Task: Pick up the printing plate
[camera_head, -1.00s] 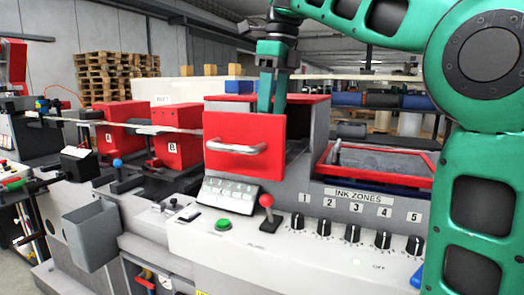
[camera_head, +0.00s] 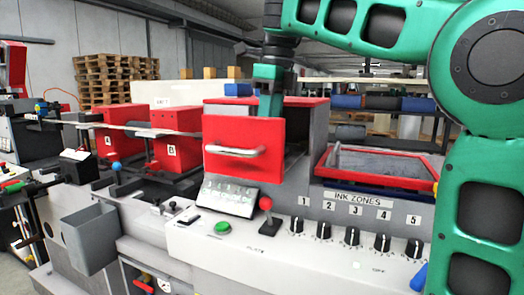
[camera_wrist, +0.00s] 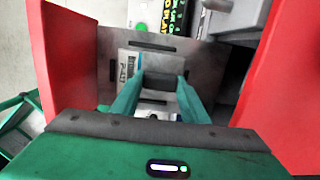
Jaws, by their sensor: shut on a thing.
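The printing plate (camera_wrist: 205,59) is a grey metal sheet with dark slots and a small label that seems to read P-417. In the wrist view it lies between two red walls. My gripper (camera_wrist: 163,82) reaches down to it, its green fingers shut on a grey raised block in the plate's middle. In the head view my gripper (camera_head: 267,108) is lowered behind a red front panel (camera_head: 227,132) with a silver handle. This panel hides the fingertips and the plate in that view.
A red-rimmed tray (camera_head: 431,184) lies to the right. A red-knobbed lever (camera_head: 266,203), a green button (camera_head: 222,227) and several ink-zone knobs (camera_head: 352,236) line the console. Red units stand at left.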

